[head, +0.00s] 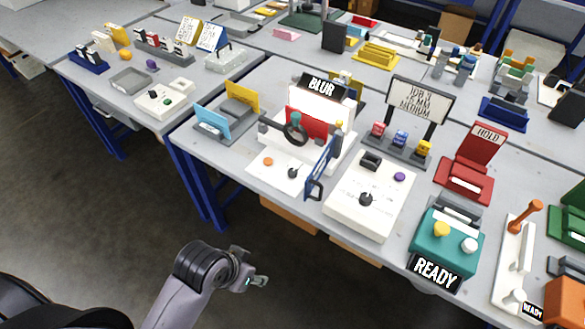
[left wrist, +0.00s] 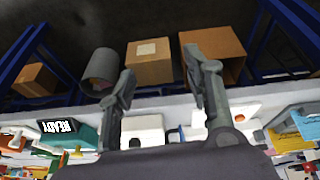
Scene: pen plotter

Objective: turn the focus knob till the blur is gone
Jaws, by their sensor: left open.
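A white device (head: 328,155) stands on the table with a dark sign (head: 321,87) reading BLUR on top. It has a red panel (head: 306,123), a dark ring (head: 295,133) at its front and a blue frame (head: 320,165) at its right. A dark knob (head: 292,173) and an orange button (head: 268,161) sit on its white front plate; I cannot tell which part is the focus knob. My left gripper (head: 258,282) is open and empty, in front of the table and well apart from the device. In the left wrist view its fingers (left wrist: 159,66) are spread. My right gripper is not in view.
A white box (head: 371,195) with a dark knob and a teal box (head: 447,240) with a READY sign stand right of the device. Blue and yellow panels (head: 212,122) stand left. Cardboard boxes (left wrist: 150,62) lie under the table. The floor before the table is clear.

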